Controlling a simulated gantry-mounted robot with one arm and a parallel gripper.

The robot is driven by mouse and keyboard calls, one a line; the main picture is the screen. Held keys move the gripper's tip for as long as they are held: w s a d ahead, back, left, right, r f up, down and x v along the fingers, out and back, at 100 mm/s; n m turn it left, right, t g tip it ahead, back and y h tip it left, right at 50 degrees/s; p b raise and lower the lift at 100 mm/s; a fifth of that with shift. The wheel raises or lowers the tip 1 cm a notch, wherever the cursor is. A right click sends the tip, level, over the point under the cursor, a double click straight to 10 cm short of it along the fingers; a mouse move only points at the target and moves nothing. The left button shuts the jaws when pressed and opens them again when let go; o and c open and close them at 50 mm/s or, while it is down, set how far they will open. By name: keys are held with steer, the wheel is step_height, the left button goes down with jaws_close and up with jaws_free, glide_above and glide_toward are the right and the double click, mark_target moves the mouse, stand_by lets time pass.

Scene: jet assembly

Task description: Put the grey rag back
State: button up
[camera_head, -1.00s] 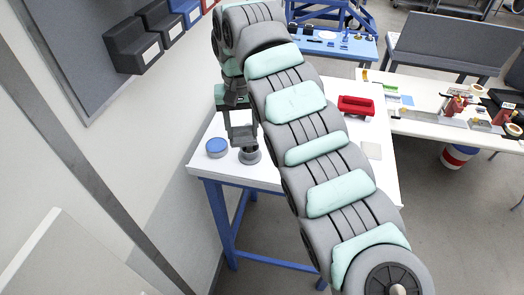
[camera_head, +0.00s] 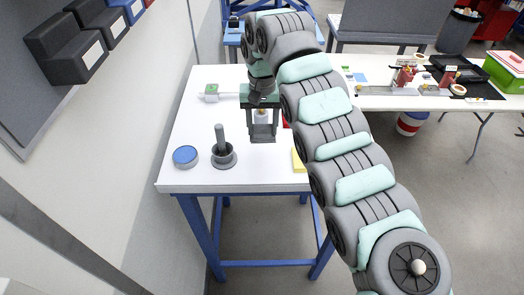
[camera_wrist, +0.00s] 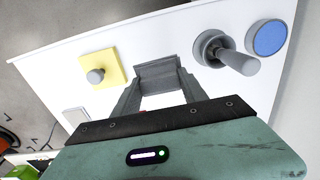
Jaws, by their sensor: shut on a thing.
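My gripper (camera_head: 262,132) is above the white table, pointing down, with its two dark fingers spread and a flat grey piece between their tips. This piece, which I take to be the grey rag (camera_wrist: 158,70), spans from finger to finger in the wrist view. It also shows in the head view (camera_head: 262,138) as a grey band at the fingertips. The rag's far side is hidden.
A yellow square (camera_wrist: 105,65) with a grey knob lies right of my gripper in the head view. A white tool (camera_head: 222,94) lies at the back left. My arm hides the table's right part.

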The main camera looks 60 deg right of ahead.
step_height(320, 180, down, 10)
steer(key=shift+r+p, duration=0.1)
steer(key=shift+p, duration=0.9)
steer(key=shift+f, duration=0.2)
steer(key=o, duration=1.3)
steer(key=shift+r, duration=0.1)
step_height(320, 180, up, 12)
steer(key=b, duration=0.3)
steer(key=shift+r, duration=0.1)
